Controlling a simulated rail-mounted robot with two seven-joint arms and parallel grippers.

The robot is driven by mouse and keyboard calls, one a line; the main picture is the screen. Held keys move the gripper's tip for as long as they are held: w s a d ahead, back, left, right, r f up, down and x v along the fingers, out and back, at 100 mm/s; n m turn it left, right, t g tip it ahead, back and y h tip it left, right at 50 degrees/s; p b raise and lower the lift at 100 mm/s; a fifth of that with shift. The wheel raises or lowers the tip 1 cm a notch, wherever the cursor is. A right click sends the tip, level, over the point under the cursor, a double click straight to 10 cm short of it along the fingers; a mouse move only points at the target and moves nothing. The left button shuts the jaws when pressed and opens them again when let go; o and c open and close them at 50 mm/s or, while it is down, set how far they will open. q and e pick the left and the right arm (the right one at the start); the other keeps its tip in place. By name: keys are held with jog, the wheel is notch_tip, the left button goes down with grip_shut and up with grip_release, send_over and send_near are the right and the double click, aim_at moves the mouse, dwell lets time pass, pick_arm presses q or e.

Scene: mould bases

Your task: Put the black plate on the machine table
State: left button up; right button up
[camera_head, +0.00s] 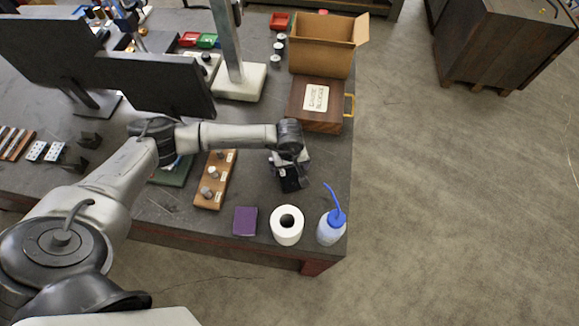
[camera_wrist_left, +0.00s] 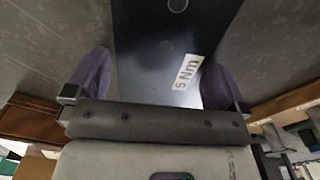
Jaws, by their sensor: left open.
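A black plate (camera_wrist_left: 150,45) with round marks and a white "5 Nm" label lies between the fingers of my left gripper (camera_wrist_left: 157,68) in the left wrist view. The two purple-grey fingers stand on either side of it, and the jaws are open. In the head view my left gripper (camera_head: 290,172) is low over the right part of the dark bench, at a small black shape that it partly hides. Whether the fingers touch the plate I cannot tell. I cannot make out a machine table. My right gripper is not in view.
Near the gripper on the bench (camera_head: 330,185) are a wooden block with knobs (camera_head: 214,180), a purple block (camera_head: 245,221), a white roll (camera_head: 287,226) and a blue-capped bottle (camera_head: 331,227). A labelled wooden box (camera_head: 318,104) and a cardboard box (camera_head: 322,45) stand behind.

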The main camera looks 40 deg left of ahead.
pick_arm(q)
jog(key=shift+c, duration=0.4)
jog(key=shift+r, duration=0.1)
jog(key=c, duration=1)
notch_tip(320, 180, up, 9)
jog(key=b, duration=0.1)
jog(key=s+d+r+m, duration=0.3)
jog(key=s+m, duration=0.3)
jog(key=m, duration=0.3)
jog(key=w+d+r+m, duration=0.1)
jog(key=w+d+r, duration=0.25)
jog(key=r, duration=0.45)
jog(key=w+d+r+m, duration=0.1)
jog(key=w+d+r, duration=0.25)
jog(key=r, duration=0.45)
jog(key=shift+s+a+r+p, duration=0.1)
jog(key=shift+s+r+p, duration=1.3)
jog(key=shift+r+p, duration=1.45)
jog(key=shift+s+a+r+p, duration=0.15)
jog(key=shift+s+r+p, duration=1.3)
jog(key=shift+r+p, duration=1.4)
jog(key=shift+s+a+r+p, duration=0.1)
jog(key=shift+s+r+p, duration=1.65)
jog(key=shift+p, duration=1.85)
jog(key=shift+w+r, duration=0.25)
jog(key=shift+w, duration=0.1)
